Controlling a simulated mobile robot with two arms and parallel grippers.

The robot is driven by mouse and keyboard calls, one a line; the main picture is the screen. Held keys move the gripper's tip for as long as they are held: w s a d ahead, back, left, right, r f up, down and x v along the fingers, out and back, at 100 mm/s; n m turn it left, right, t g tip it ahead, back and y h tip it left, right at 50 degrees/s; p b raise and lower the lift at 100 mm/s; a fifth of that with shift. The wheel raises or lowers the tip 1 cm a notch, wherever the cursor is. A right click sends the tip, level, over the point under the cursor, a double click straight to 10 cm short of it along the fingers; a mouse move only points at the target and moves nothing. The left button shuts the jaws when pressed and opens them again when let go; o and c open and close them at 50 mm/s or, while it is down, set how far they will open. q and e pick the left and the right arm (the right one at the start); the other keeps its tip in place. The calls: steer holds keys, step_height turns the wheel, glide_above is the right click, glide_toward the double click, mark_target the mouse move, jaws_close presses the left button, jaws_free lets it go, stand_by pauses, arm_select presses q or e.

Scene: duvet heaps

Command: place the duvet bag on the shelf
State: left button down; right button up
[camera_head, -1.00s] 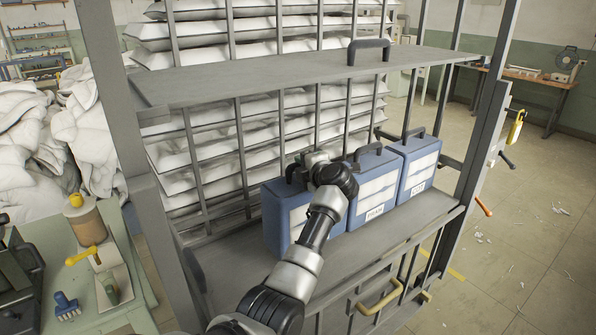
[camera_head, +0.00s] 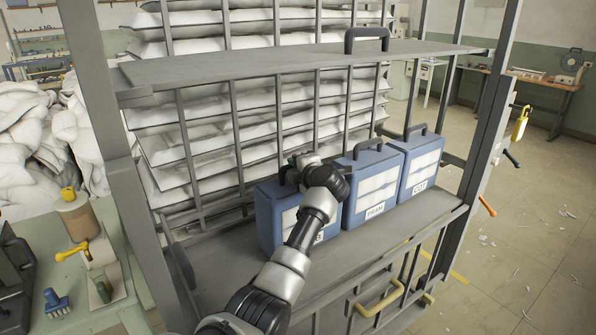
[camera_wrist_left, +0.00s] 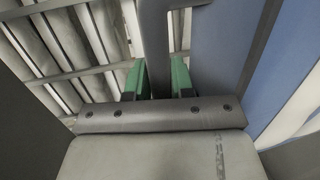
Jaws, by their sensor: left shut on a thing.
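The duvet bag, a blue case with a white front (camera_head: 270,215), stands upright on the lower grey shelf (camera_head: 335,262), leftmost in a row of three. My left gripper (camera_head: 302,160) is at the top of this bag, and my forearm hides much of its front and label. In the left wrist view, the green fingertips (camera_wrist_left: 158,80) are shut on a dark grey handle (camera_wrist_left: 154,45), with blue bag fabric to the right. Whether the bag's base fully touches the shelf is hard to tell. My right gripper is not in view.
Two similar blue bags, labelled PRAM (camera_head: 372,190) and COT (camera_head: 418,172), stand to the right. An upper grey shelf (camera_head: 230,72) is above, and vertical bars (camera_head: 240,150) stand behind. A frame post (camera_head: 115,150) is at left. Bare shelf lies left of the bags.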

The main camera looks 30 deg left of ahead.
arm_select(q)
steer(key=shift+s, duration=0.1)
steer(key=c, duration=1)
jaws_free()
steer(key=shift+d, duration=0.1)
steer(key=shift+b+v, duration=1.25)
steer(key=shift+v, duration=4.75)
